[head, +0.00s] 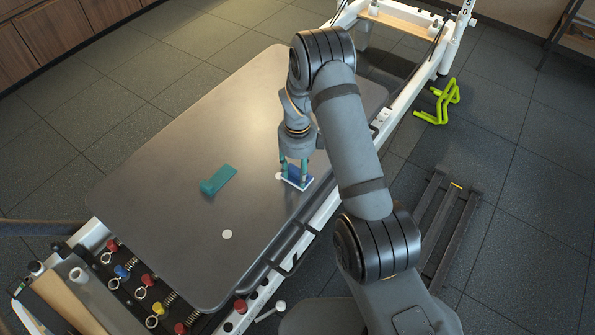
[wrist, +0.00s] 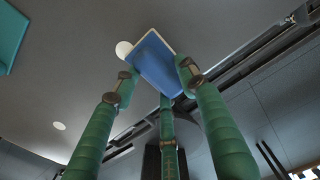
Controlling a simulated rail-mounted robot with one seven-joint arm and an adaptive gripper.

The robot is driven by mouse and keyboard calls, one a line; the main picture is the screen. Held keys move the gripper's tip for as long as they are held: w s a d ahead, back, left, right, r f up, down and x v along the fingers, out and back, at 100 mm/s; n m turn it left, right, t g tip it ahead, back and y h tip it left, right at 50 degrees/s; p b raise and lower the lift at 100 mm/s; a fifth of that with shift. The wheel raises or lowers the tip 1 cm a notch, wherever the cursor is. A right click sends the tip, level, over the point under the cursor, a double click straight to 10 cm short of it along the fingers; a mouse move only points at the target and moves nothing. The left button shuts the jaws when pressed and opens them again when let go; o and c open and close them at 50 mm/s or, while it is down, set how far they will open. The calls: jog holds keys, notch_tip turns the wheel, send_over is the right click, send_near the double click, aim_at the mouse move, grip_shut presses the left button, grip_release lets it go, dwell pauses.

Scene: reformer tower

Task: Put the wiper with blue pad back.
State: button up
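The wiper with the blue pad (head: 299,179) is a small blue piece with a pale edge, over the right part of the grey tabletop (head: 190,130). In the wrist view the wiper (wrist: 157,66) shows between and just beyond my fingertips. My gripper (head: 294,168) points down at it, with green fingers on both sides and a third finger below it in the wrist view (wrist: 157,80). The fingers are spread about as wide as the wiper. I cannot tell whether they press on it or whether it rests on the tabletop.
A teal piece (head: 218,180) lies left of the wiper. One white disc (head: 278,176) is beside the wiper, another (head: 227,234) nearer the front. Colored knobs and springs (head: 140,285) line the near-left end. A white rail (head: 320,218) runs along the right edge. The tabletop's far left is clear.

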aim_at(298, 172)
jog(key=shift+o, duration=0.7)
jog(key=shift+r, duration=0.1)
jog(key=shift+r+p, duration=0.3)
notch_tip(298, 172, up, 12)
jog(key=p, duration=0.1)
jog(key=shift+f, duration=0.2)
notch_tip(298, 172, down, 13)
jog(key=shift+f+b, duration=0.15)
jog(key=shift+b, duration=1)
notch_tip(298, 172, up, 4)
jog(key=shift+f+p, duration=0.15)
jog(key=shift+p, duration=0.5)
jog(key=shift+r, duration=0.75)
